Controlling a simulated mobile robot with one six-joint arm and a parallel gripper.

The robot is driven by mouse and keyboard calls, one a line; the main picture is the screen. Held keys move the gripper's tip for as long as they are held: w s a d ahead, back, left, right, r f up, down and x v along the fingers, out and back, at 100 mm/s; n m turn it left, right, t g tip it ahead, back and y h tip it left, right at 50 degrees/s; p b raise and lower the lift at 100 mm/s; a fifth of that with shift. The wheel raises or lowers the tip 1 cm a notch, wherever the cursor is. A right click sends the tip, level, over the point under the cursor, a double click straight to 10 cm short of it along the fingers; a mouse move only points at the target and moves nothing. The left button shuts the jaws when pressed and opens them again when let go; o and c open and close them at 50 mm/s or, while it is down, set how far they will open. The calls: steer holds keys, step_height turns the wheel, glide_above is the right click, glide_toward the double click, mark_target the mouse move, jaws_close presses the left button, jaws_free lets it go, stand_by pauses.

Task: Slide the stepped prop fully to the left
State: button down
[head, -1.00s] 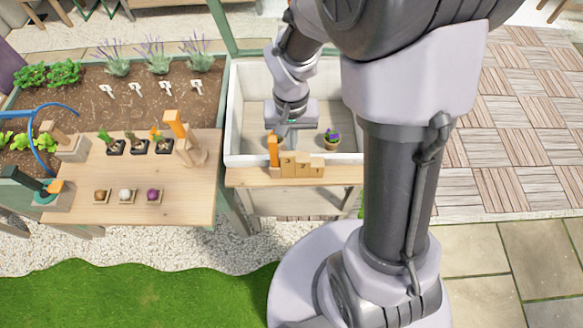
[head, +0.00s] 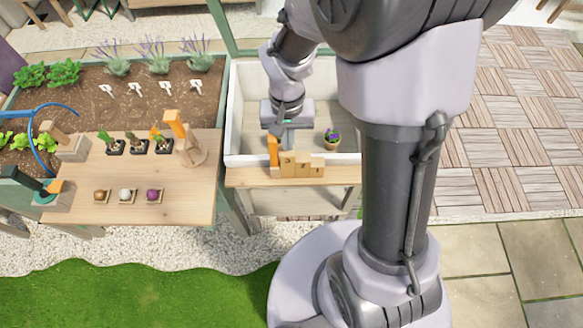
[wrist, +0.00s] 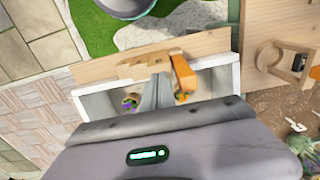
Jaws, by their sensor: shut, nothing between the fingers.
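The stepped prop (head: 302,169) is a light wooden block with numbered steps, highest at the left. It stands on the wooden front ledge of a white-walled box, and shows in the wrist view (wrist: 140,65). An orange upright piece (head: 273,150) stands at its left end and also shows in the wrist view (wrist: 184,72). My gripper (head: 285,146) is shut and empty, pointing down behind the tall end of the prop. In the wrist view its fingers (wrist: 157,82) reach close to the prop; I cannot tell whether they touch it.
The white box (head: 236,110) holds a pot with purple flowers (head: 332,140), right of my gripper. Another small plant (wrist: 182,97) shows in the wrist view. Left is a wooden table (head: 180,208) with bulbs, small pots and an orange-topped wooden stand (head: 188,150).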

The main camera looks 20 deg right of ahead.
steer(key=shift+w+a, duration=1.55)
steer(key=shift+a, duration=3.25)
step_height(320, 180, up, 8)
steer(key=d+p, duration=0.2)
steer(key=p, duration=0.4)
steer(key=shift+s, duration=0.35)
steer(key=s+d+r+t+y+b, duration=0.1)
steer(key=s+d+r+t, duration=0.1)
steer(key=s+r, duration=0.5)
steer(key=s+d+r+t+y+b, duration=0.1)
steer(key=s+d+r+t, duration=0.1)
steer(key=s+r, duration=0.6)
steer(key=shift+s+d+r+m+t, duration=0.2)
steer(key=shift+s+r+m+t, duration=0.15)
steer(key=shift+t, duration=0.55)
